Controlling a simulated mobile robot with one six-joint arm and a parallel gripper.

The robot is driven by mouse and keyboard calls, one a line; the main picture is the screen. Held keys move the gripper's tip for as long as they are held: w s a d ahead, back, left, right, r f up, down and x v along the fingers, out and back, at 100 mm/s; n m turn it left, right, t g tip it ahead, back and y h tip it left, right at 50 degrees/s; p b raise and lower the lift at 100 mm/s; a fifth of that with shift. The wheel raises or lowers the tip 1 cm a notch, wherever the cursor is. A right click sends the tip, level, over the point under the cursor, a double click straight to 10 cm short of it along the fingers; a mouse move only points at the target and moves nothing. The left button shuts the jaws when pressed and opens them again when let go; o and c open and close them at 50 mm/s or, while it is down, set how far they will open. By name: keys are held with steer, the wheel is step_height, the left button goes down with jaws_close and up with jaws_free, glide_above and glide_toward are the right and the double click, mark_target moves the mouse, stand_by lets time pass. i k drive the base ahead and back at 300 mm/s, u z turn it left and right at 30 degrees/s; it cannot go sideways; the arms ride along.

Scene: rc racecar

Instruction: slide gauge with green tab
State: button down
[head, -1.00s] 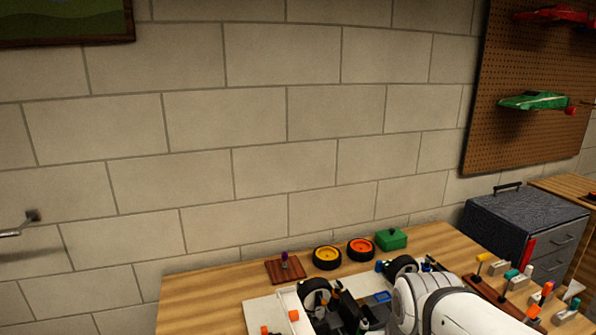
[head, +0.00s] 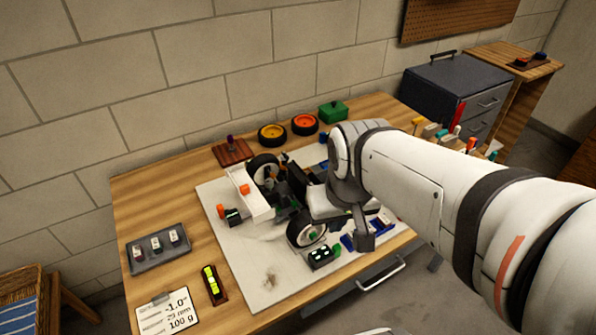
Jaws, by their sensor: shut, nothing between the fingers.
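A small black block with green and white marks (head: 320,257) lies on the pale board by the car's near wheel; it may be the gauge with the green tab, but it is too small to be sure. A second dark block with a green edge (head: 233,217) lies left of the car, beside an orange tab. The white racecar (head: 258,207) stands on the board, partly hidden by my arm.
The pale board (head: 225,255) has free room at its front left. A grey tray (head: 148,262), a level with a yellow-green vial (head: 212,283) and a clipboard (head: 168,315) are at left. Wheels (head: 272,134) and a green box (head: 333,112) stand behind the car.

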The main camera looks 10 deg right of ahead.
mark_target(322, 256)
steer(key=z, duration=0.5)
steer(key=k, duration=1.75)
steer(key=u, duration=0.35)
steer(key=i, duration=1.05)
steer(key=u, duration=0.05)
